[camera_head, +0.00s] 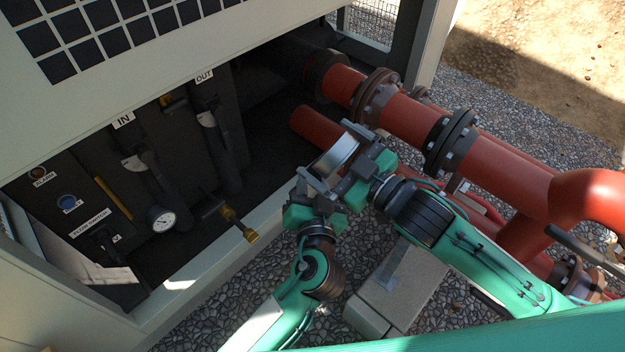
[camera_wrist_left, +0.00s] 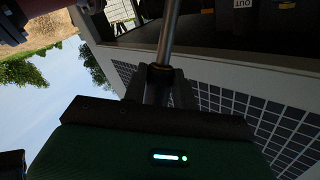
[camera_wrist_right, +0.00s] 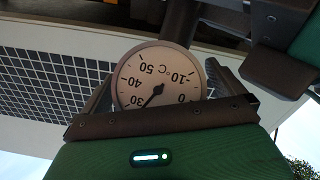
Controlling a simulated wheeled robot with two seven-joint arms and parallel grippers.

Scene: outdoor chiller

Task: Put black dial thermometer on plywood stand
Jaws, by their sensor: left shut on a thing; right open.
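The dial thermometer (camera_head: 337,156) is held up in the air between my two grippers. Its pale round face shows in the right wrist view (camera_wrist_right: 160,80), and its metal stem shows in the left wrist view (camera_wrist_left: 169,35). My left gripper (camera_head: 320,188) is shut on the thermometer's stem. My right gripper (camera_head: 355,168) is open, with the dial between its fingers in the right wrist view; contact cannot be told. A beige box-like block (camera_head: 408,284), probably the plywood stand, stands on the gravel below the arms, with a grey strip on top.
Red flanged pipes (camera_head: 490,175) run behind and right of the arms. The chiller cabinet's open bay (camera_head: 130,190) on the left holds IN and OUT pipes, a fixed gauge (camera_head: 163,220) and a brass valve (camera_head: 236,222). Gravel (camera_head: 215,325) lies around.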

